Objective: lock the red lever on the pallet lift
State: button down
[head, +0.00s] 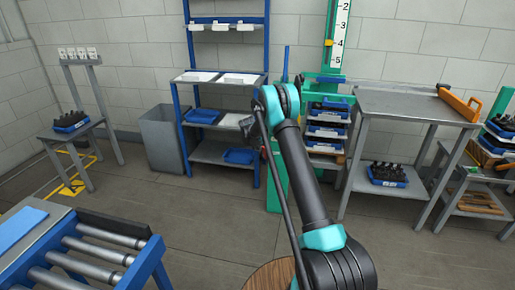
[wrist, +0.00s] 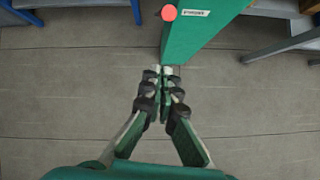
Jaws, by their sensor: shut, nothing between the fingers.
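A red round piece (wrist: 169,12), the only red part in view, shows at the top edge of the wrist view. It is on or beside the top of a green post (wrist: 203,32); I cannot tell whether it is the lever's end. In the head view the green post (head: 275,190) stands partly behind my arm, and no red lever shows. The pallet lift's green mast (head: 337,45) carries a numbered scale.
Stacked blue trays (head: 327,118) stand by the mast. A grey table (head: 400,105) is to the right, with a bottle crate (head: 388,175) on its lower shelf. A blue rack (head: 183,120) and grey bin (head: 160,140) stand left. A roller conveyor (head: 70,250) is front left.

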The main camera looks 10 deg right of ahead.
jog(key=w+d+f, duration=0.3)
jog(key=w+f, duration=0.2)
jog(key=w, duration=0.2)
jog(key=shift+w+d+f, duration=0.15)
jog(key=shift+d, duration=0.15)
